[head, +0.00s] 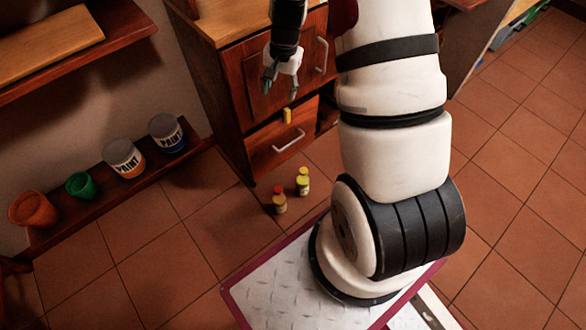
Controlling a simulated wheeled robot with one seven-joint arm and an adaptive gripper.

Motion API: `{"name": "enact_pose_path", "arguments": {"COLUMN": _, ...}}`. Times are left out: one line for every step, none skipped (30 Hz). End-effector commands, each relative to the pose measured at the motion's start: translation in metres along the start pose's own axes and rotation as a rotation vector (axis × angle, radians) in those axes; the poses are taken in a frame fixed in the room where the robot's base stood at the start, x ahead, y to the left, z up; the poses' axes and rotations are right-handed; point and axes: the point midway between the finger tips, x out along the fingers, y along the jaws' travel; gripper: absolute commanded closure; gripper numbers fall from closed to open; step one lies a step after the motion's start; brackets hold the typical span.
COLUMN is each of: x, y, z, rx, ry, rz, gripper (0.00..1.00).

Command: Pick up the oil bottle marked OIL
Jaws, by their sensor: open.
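Two small bottles stand on the tiled floor in front of the wooden cabinet. One has a yellow cap and yellowish body (303,184); the other has a red cap and brownish body (279,203). Their labels are too small to read, so I cannot tell which is marked OIL. My gripper (280,89) is open and appears empty, pointing down in front of the cabinet, above both bottles in the picture. A small yellow object (287,116) shows just below the gripper, by the lower drawer; I cannot tell what it is.
The wooden cabinet (240,85) has a lower drawer (285,145) that looks partly open. A low shelf (120,205) at the left holds two paint cans (124,158) (167,133), a green pot (81,186) and an orange pot (33,210). Open tiled floor lies in front.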

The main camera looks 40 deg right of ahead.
Motion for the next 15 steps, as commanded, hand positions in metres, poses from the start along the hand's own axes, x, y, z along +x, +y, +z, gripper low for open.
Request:
{"name": "enact_pose_path", "arguments": {"x": 0.047, "y": 0.012, "z": -0.007, "rx": 0.052, "ry": -0.012, "rz": 0.020, "gripper": 0.47}}
{"name": "enact_pose_path", "arguments": {"x": 0.068, "y": 0.019, "z": -0.011, "rx": 0.084, "ry": -0.013, "rz": 0.028, "gripper": 0.47}}
{"name": "enact_pose_path", "arguments": {"x": 0.096, "y": 0.028, "z": -0.015, "rx": 0.123, "ry": -0.015, "rz": 0.040, "gripper": 0.47}}
{"name": "enact_pose_path", "arguments": {"x": 0.116, "y": 0.036, "z": -0.018, "rx": 0.153, "ry": -0.017, "rz": 0.049, "gripper": 0.47}}
{"name": "enact_pose_path", "arguments": {"x": 0.136, "y": 0.043, "z": -0.020, "rx": 0.183, "ry": -0.017, "rz": 0.058, "gripper": 0.47}}
{"name": "enact_pose_path", "arguments": {"x": 0.162, "y": 0.054, "z": -0.022, "rx": 0.219, "ry": -0.018, "rz": 0.070, "gripper": 0.47}}
{"name": "enact_pose_path", "arguments": {"x": 0.180, "y": 0.062, "z": -0.023, "rx": 0.245, "ry": -0.018, "rz": 0.078, "gripper": 0.47}}
{"name": "enact_pose_path", "arguments": {"x": 0.198, "y": 0.070, "z": -0.023, "rx": 0.272, "ry": -0.018, "rz": 0.087, "gripper": 0.47}}
{"name": "enact_pose_path", "arguments": {"x": 0.219, "y": 0.080, "z": -0.023, "rx": 0.302, "ry": -0.019, "rz": 0.098, "gripper": 0.47}}
{"name": "enact_pose_path", "arguments": {"x": 0.233, "y": 0.087, "z": -0.022, "rx": 0.323, "ry": -0.018, "rz": 0.105, "gripper": 0.47}}
{"name": "enact_pose_path", "arguments": {"x": 0.246, "y": 0.093, "z": -0.022, "rx": 0.342, "ry": -0.017, "rz": 0.112, "gripper": 0.47}}
{"name": "enact_pose_path", "arguments": {"x": 0.261, "y": 0.102, "z": -0.021, "rx": 0.365, "ry": -0.017, "rz": 0.121, "gripper": 0.47}}
{"name": "enact_pose_path", "arguments": {"x": 0.271, "y": 0.107, "z": -0.020, "rx": 0.380, "ry": -0.015, "rz": 0.125, "gripper": 0.47}}
{"name": "enact_pose_path", "arguments": {"x": 0.279, "y": 0.111, "z": -0.019, "rx": 0.392, "ry": -0.015, "rz": 0.130, "gripper": 0.47}}
{"name": "enact_pose_path", "arguments": {"x": 0.288, "y": 0.116, "z": -0.018, "rx": 0.406, "ry": -0.014, "rz": 0.136, "gripper": 0.47}}
